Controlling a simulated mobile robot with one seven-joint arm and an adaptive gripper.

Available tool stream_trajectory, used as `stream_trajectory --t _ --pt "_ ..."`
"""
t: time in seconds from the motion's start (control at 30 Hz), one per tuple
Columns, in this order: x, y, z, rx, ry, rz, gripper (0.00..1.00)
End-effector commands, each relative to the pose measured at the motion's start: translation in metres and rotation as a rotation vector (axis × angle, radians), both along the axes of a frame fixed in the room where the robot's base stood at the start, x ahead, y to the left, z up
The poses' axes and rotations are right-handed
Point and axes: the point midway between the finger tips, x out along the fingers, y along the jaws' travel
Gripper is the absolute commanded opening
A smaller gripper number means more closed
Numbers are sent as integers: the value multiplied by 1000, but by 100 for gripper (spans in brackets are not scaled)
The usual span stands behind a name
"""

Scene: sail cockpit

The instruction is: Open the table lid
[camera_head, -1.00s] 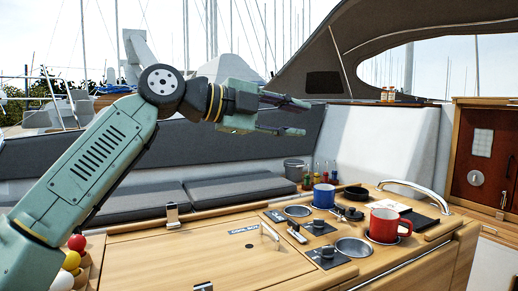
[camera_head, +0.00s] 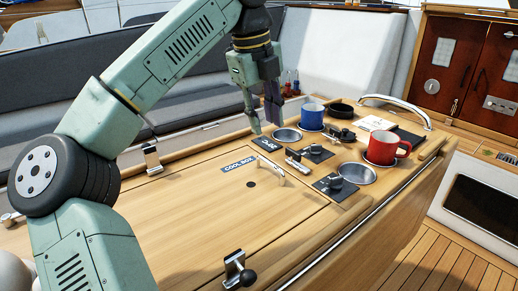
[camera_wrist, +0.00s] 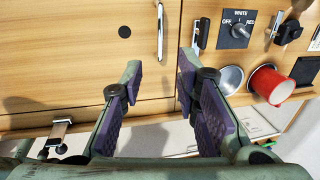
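The table lid (camera_head: 185,200) is a flat, shut wooden panel marked COOL BOX, with a pale bar handle (camera_head: 270,172) near its right side. The handle (camera_wrist: 161,30) shows upright at the top of the wrist view, beyond the fingertips. My gripper (camera_head: 266,124) points down over the far side of the table, behind the handle and apart from it. In the wrist view my gripper (camera_wrist: 160,70) is open, with nothing between its fingers. Metal latches stand at the lid's far edge (camera_head: 151,158) and near edge (camera_head: 236,268).
Right of the lid are a blue mug (camera_head: 312,117), a red mug (camera_head: 383,147), a metal cup holder (camera_head: 357,174), a switch panel (camera_head: 335,184) and a black bowl (camera_head: 341,109). A curved rail (camera_head: 397,103) stands at the far right end. Grey seats (camera_head: 190,108) lie behind.

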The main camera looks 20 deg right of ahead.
Motion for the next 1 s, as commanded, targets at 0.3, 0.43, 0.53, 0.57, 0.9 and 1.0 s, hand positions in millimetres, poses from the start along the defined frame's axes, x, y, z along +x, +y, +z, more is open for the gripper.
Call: stream_trajectory --t 0.3,0.43,0.53,0.57,0.9,1.0 --pt "3 -8 -42 -1 3 -3 29" --pt "4 -12 -67 -2 4 -2 29" --pt "5 -16 -82 -3 4 -3 29" --pt "5 -16 -86 -2 3 -3 29" --pt "7 -20 -105 -2 0 0 29" --pt "7 -20 -105 -2 0 -1 29"
